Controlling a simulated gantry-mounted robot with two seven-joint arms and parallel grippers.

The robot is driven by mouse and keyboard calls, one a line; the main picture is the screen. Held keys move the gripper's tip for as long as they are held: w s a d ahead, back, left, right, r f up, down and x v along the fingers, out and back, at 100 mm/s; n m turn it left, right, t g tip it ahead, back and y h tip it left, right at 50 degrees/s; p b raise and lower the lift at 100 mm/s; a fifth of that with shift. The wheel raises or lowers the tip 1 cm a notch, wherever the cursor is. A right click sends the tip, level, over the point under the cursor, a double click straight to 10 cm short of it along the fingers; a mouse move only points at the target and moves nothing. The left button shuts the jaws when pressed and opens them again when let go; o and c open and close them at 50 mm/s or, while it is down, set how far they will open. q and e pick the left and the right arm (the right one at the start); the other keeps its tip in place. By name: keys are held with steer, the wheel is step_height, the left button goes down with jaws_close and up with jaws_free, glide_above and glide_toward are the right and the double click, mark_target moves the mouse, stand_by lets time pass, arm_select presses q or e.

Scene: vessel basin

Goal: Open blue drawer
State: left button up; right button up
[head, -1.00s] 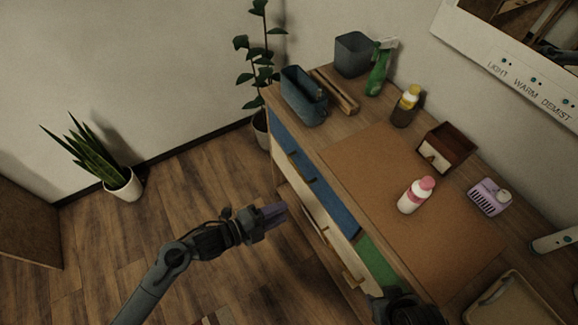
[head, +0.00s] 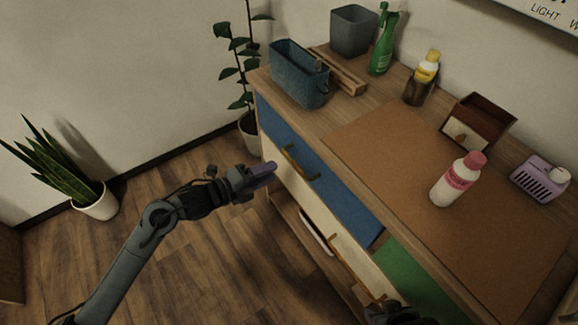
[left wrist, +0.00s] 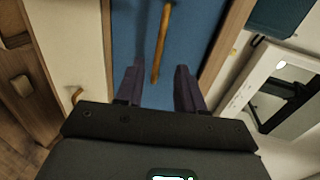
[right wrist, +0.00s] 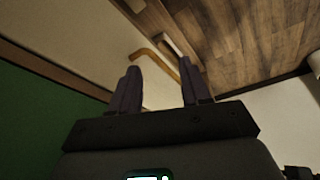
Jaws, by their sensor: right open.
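The blue drawer (head: 338,194) is in the upper row of the wooden cabinet, and its front looks flush, with no visible gap. Its brass bar handle (head: 300,163) also shows in the left wrist view (left wrist: 161,45), ahead of the fingers and roughly in line with the space between them. My left gripper (head: 268,172) is open and empty, just left of the handle and apart from it. My right gripper (right wrist: 158,85) is open in the right wrist view, facing a cream front with a brass handle (right wrist: 152,62). In the head view it is mostly cut off.
A green front (head: 420,285) is right of the blue one, with cream fronts below. On the cabinet top stand a blue-grey basket (head: 298,75), a pink-capped bottle (head: 455,182) and a small wooden box (head: 477,125). Floor left of the cabinet is clear up to the potted plants.

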arm_select(q)
steer(key=b+x, duration=0.2)
steer(key=x, duration=0.5)
steer(key=shift+d, duration=0.3)
steer(key=shift+w+f, duration=0.1)
steer(key=shift+w, duration=0.05)
jaws_close()
